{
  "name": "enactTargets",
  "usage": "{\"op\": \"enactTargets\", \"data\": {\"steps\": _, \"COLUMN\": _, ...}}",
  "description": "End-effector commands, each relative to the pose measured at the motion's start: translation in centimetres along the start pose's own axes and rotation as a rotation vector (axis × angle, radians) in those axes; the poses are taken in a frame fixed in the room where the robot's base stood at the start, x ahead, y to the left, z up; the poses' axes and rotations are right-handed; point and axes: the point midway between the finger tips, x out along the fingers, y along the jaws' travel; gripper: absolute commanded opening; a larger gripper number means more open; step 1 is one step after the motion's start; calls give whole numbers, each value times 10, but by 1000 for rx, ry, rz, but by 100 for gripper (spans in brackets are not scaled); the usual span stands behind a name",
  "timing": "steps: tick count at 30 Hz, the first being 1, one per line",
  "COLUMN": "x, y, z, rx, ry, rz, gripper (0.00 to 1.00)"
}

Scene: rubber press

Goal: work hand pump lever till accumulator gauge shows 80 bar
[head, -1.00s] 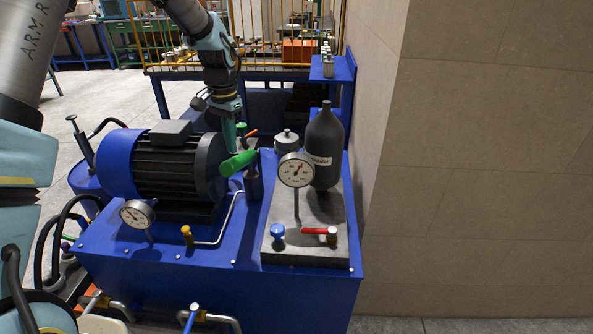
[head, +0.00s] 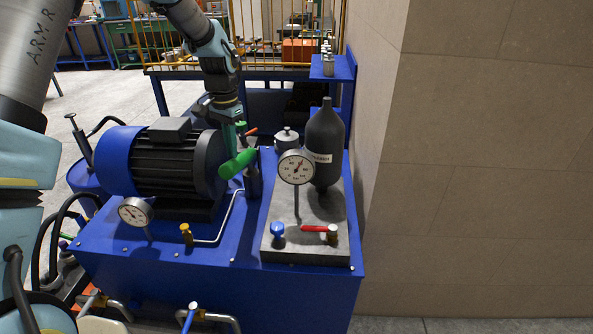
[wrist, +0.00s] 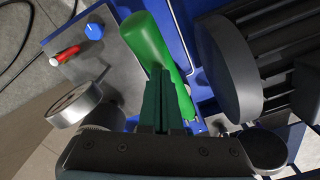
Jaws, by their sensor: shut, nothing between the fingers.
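The hand pump lever has a green handle (head: 238,163) between the motor and the gauge plate; it also fills the upper middle of the wrist view (wrist: 146,38). My gripper (head: 231,151) is shut and empty. Its fingertips are down at the handle's far side, and in the wrist view the dark green fingers (wrist: 155,92) overlap the handle. I cannot tell whether they touch it. The accumulator (head: 325,140) is a black bottle at the right. The white-faced gauge (head: 296,167) stands before it, needle pointing up and right; the numbers are too small to read.
The motor (head: 170,165) is close left of my gripper. On the grey plate (head: 285,250) are a blue knob (head: 277,230) and a red-handled valve (head: 315,228). A second gauge (head: 135,211) stands front left. A wall (head: 480,150) bounds the right side.

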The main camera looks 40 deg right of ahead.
Motion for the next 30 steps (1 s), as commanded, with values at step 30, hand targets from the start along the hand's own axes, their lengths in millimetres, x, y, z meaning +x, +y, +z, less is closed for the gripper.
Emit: {"op": "enactTargets", "data": {"steps": 30, "x": 71, "y": 0, "z": 0, "rx": 0, "ry": -1, "rz": 1, "gripper": 0}}
